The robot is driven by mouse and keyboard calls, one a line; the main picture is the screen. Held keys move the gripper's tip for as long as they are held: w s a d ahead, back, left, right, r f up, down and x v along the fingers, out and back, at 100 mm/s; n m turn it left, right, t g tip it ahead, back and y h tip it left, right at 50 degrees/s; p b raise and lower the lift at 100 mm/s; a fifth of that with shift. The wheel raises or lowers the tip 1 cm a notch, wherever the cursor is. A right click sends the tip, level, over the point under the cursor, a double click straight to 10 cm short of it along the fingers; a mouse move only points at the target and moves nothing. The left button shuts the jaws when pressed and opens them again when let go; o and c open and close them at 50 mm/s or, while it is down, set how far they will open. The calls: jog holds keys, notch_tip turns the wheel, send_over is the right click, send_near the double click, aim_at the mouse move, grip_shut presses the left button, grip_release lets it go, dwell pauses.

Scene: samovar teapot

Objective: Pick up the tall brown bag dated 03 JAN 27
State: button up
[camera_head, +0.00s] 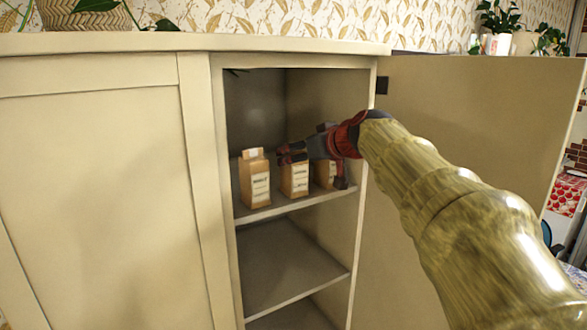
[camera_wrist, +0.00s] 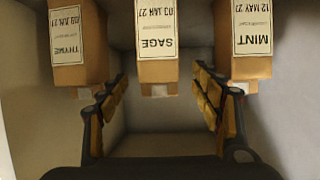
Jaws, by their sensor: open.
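The tall brown bag labelled SAGE, 03 JAN 27 (camera_wrist: 158,40), is the middle of three bags. Its label appears upside down in the wrist view. In the head view the middle bag (camera_head: 295,180) stands upright on the upper shelf, its top partly hidden by my gripper. My gripper (camera_head: 282,154) is open, at the upper part of the middle bag. In the wrist view its fingers (camera_wrist: 160,85) appear either side of the SAGE bag, with gaps on both sides. I cannot tell whether the bag is between the fingers in depth.
THYME (camera_wrist: 78,40) and MINT, 12 MAY 27 (camera_wrist: 251,40), flank the SAGE bag closely. The head view shows the left bag (camera_head: 255,180) and the partly hidden right bag (camera_head: 325,174). The cabinet door (camera_head: 470,95) is open. The lower shelf (camera_head: 290,265) is empty.

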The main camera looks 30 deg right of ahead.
jog(key=p+x, duration=0.1)
jog(key=x, duration=0.3)
jog(key=shift+w+d+f+p, duration=0.1)
jog(key=shift+f+p, duration=0.05)
jog(key=shift+p, duration=0.2)
jog(key=shift+c, duration=0.5)
jog(key=c, duration=1.1)
jog(key=shift+c, duration=0.8)
